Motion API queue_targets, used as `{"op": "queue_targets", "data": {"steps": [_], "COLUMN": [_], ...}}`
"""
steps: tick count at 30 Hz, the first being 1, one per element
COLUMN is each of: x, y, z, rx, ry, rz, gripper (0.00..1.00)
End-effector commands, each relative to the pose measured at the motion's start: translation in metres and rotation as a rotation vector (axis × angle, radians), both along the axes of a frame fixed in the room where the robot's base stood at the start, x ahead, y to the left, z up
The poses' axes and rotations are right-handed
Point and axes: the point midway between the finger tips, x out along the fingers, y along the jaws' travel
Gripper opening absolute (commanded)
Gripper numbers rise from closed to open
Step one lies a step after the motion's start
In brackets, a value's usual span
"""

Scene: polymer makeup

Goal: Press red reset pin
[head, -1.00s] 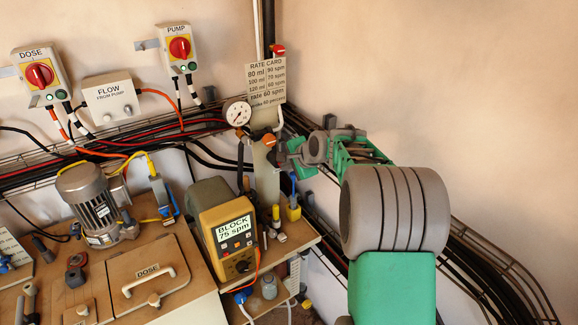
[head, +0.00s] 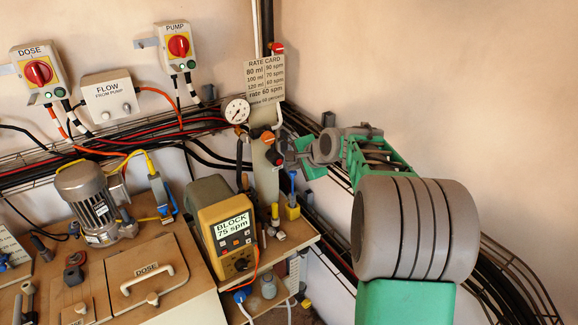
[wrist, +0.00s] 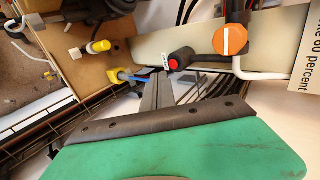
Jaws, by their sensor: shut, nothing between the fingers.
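The red reset pin (wrist: 173,64) shows in the wrist view as a small red button on the end of a short black stub, with a small white label beside it. The stub sticks out from a pale upright panel. My gripper (wrist: 163,80) is shut and empty, its grey fingertips just below the pin in that view; whether they touch it I cannot tell. In the head view my gripper (head: 287,160) is beside the panel (head: 265,185), and the pin is too small to make out clearly. The yellow meter (head: 233,230) reads BLOCK 75 spm.
An orange knob (wrist: 231,40) with a white bar sits close to the pin, with a white pipe below it. A pressure gauge (head: 237,111) and the rate card (head: 265,78) are above. Wire cable trays (head: 510,268) run along the wall. Yellow-capped fittings (wrist: 99,46) stand nearby.

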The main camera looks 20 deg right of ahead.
Motion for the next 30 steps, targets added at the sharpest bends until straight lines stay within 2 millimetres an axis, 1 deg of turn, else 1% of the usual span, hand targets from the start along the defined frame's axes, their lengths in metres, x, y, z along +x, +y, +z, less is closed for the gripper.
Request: {"op": "queue_targets", "data": {"steps": [3, 6, 10, 14, 26, 28, 30], "x": [-0.022, -0.038, -0.052, -0.057, -0.056, -0.056, -0.059], "y": [-0.009, -0.014, -0.017, -0.017, -0.015, -0.015, -0.015], "z": [0.018, 0.033, 0.046, 0.05, 0.051, 0.051, 0.048], "rx": [-0.001, -0.001, 0.0, 0.001, 0.001, -0.032, -0.13], "ry": [-0.001, -0.001, 0.0, 0.002, 0.002, -0.004, -0.009], "rz": [-0.009, -0.012, -0.012, -0.011, -0.007, 0.024, 0.12], "gripper": [0.0, 0.0, 0.0, 0.0, 0.0, 0.0, 0.0]}}
